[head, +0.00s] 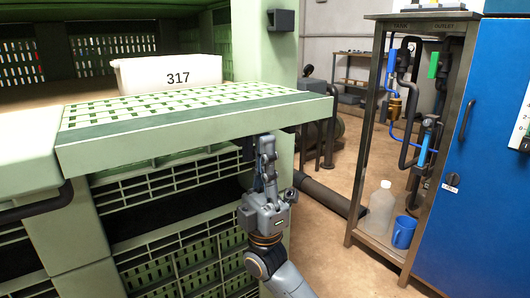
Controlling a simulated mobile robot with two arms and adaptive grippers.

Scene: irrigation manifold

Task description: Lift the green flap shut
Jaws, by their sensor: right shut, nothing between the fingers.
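The green flap (200,133) juts out level from the front of a large green slatted crate, its slotted face up. Its front edge runs across the left and middle of the head view. My right gripper (264,150) is shut and empty, pointing up just below the flap's front edge, toward its right end. Its tips are close to the flap's underside; whether they touch it I cannot tell. My left gripper is not in view.
A white bin marked 317 (168,74) stands behind the flap at the crate opening. At right stands an open cabinet with pipes, a pale jug (381,208) and a blue mug (403,232), beside a blue door (478,165). A dark pipe (325,193) crosses the floor.

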